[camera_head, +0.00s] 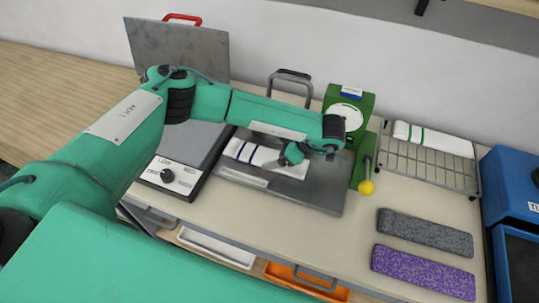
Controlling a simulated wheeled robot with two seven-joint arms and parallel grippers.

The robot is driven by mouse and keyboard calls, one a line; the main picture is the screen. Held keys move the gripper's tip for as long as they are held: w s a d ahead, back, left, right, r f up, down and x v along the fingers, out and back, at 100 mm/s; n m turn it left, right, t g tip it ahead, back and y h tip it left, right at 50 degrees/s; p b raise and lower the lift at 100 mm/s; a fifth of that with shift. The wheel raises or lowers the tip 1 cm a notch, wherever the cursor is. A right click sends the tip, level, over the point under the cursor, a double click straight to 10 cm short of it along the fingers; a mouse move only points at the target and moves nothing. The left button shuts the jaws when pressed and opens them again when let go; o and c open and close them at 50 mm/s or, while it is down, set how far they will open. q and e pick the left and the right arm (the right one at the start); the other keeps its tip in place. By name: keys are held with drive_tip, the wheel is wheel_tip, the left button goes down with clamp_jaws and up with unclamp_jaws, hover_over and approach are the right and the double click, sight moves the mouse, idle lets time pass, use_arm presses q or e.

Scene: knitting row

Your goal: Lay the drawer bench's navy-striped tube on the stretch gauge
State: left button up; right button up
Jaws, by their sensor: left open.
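The navy-striped tube (243,151), white with dark blue bands, lies flat on a dark grey plate (328,196) in the middle of the bench. My left gripper (291,158) is open at the tube's right end; my arm hides part of the area, and I cannot tell whether the fingers touch the tube. A green device with a round white dial (349,113), likely the stretch gauge, stands just behind and right of the plate, with a yellow-knobbed lever (366,187). My right gripper is not in view.
A wire rack (430,173) at right holds a green-striped white tube (433,139). A grey block (425,233) and a purple block (423,272) lie in front. A blue machine (513,185) stands far right. White (216,248) and orange (305,283) trays show below the bench.

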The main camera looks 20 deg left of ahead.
use_arm(q)
drive_tip(key=b+v, duration=0.1)
drive_tip(key=v, duration=0.6)
drive_tip(key=shift+d+r, duration=0.25)
drive_tip(key=shift+d, duration=0.1)
drive_tip(key=shift+d+r+b, duration=0.3)
drive_tip(key=shift+d+r, duration=0.05)
drive_tip(key=shift+r, duration=0.05)
